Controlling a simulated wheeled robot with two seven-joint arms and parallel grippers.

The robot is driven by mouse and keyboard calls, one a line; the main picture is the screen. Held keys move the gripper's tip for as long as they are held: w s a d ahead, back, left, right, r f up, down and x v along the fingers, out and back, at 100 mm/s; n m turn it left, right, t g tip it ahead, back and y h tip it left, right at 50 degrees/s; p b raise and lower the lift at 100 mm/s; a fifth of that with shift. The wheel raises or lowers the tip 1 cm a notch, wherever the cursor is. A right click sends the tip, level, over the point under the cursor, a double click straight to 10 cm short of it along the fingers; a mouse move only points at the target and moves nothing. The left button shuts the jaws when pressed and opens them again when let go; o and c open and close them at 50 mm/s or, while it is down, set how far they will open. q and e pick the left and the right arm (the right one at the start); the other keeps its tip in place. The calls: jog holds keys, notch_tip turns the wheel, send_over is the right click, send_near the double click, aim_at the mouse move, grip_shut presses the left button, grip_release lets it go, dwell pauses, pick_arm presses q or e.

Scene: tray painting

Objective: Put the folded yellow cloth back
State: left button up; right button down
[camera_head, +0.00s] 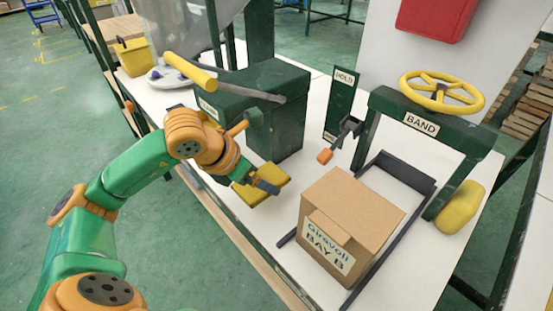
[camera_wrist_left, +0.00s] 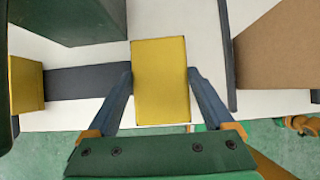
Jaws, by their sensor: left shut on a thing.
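The folded yellow cloth (camera_head: 277,178) is in my left gripper (camera_head: 263,186), over the white table between the green cabinet and the cardboard box. In the left wrist view the cloth (camera_wrist_left: 160,82) is an upright yellow rectangle between the two fingers, which are shut on its sides. The dark fingers hide part of it in the head view. I cannot tell whether its underside touches the table. My right gripper is not in view.
A cardboard box (camera_head: 345,215) marked BAY B stands right of the cloth, between dark rails (camera_head: 370,270). A green cabinet (camera_head: 275,125) stands behind. A green BAND frame (camera_head: 425,122) with a yellow wheel is at right. A yellow bin (camera_head: 135,57) stands far left.

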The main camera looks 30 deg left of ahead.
aim_at(279, 168)
pick_arm(q)
jog(key=w, duration=0.1)
jog(key=w+d, duration=0.1)
jog(key=w, duration=0.1)
jog(key=w+p, duration=0.1)
jog(key=shift+w+d, duration=0.35)
jog(key=shift+w+f, duration=0.1)
jog(key=shift+f, duration=1.75)
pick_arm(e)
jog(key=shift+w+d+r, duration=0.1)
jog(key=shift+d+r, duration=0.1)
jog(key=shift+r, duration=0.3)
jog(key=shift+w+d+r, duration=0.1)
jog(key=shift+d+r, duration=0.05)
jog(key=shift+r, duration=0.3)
pick_arm(q)
jog(key=o, duration=0.9)
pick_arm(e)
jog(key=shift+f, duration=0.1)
